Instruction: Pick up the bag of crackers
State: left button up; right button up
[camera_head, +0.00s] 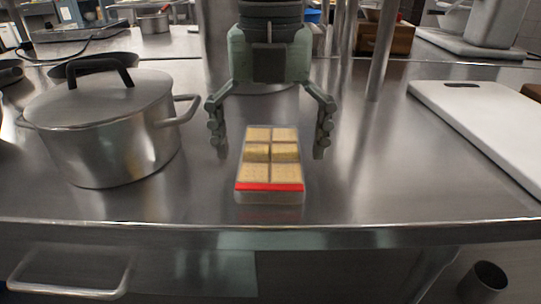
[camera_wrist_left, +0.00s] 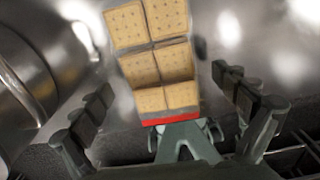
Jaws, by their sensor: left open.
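The bag of crackers (camera_head: 270,186) is a clear pack of square tan crackers with a red band at its near end. It lies on the steel counter near the front edge, and it also shows in the left wrist view (camera_wrist_left: 160,60). My left gripper (camera_head: 269,140) is open, its two fingers spread wide on either side of the pack's far part, with a gap on each side. In the left wrist view the open fingers (camera_wrist_left: 165,105) frame the pack, and nothing is between them touching it. My right gripper is not in view.
A lidded steel pot (camera_head: 105,125) stands on the left, its handle toward my left gripper. A white cutting board (camera_head: 485,125) lies on the right. Bare steel counter (camera_head: 375,170) is free right of the pack. A vertical post (camera_head: 382,50) stands behind.

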pick_arm(q)
jog(key=c, duration=1.2)
jog(key=shift+c, duration=0.5)
jog(key=shift+r, duration=0.15)
